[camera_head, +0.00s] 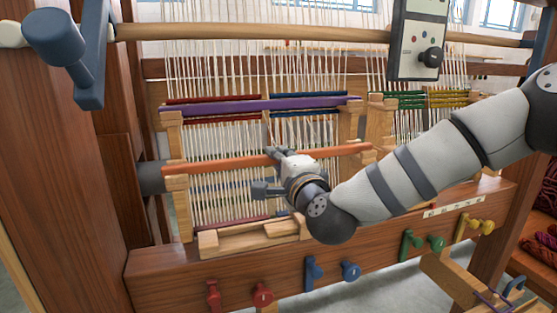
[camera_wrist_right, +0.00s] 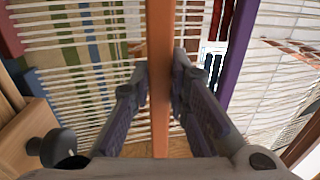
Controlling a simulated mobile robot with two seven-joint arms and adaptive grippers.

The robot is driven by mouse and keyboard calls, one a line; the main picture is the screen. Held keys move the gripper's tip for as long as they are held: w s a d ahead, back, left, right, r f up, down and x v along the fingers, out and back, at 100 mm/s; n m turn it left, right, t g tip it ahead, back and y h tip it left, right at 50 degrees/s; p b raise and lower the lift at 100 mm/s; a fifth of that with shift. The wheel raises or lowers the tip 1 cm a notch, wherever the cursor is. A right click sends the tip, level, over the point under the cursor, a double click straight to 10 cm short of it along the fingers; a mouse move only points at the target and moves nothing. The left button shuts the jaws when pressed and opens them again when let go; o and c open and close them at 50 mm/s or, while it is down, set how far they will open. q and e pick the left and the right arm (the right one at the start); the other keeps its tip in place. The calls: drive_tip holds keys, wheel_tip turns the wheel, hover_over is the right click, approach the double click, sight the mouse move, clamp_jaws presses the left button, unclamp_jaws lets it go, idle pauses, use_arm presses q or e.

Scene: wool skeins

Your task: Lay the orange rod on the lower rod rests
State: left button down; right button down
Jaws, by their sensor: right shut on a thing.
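The orange rod (camera_head: 225,163) runs nearly level across the white warp threads, its right end a little higher in the picture. My right gripper (camera_head: 277,157) is shut on it near its middle. In the right wrist view the orange rod (camera_wrist_right: 160,60) passes between the two fingers (camera_wrist_right: 160,88). The left lower rod rest (camera_head: 178,184) and the right lower rod rest (camera_head: 365,158) are wooden blocks that show just under the rod's ends. I cannot tell whether the rod touches them. My left gripper is not in view.
A purple rod (camera_head: 255,105) lies on upper wooden rests above the orange rod; it also shows in the right wrist view (camera_wrist_right: 238,50). A control box (camera_head: 418,40) hangs at the top right. Coloured pegs and knobs (camera_head: 312,272) line the front beam (camera_head: 150,270).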

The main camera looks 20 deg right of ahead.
drive_tip(key=shift+r, duration=0.1)
drive_tip(key=c, duration=1.5)
unclamp_jaws()
drive_tip(key=shift+f, duration=0.2)
drive_tip(key=shift+c, duration=0.2)
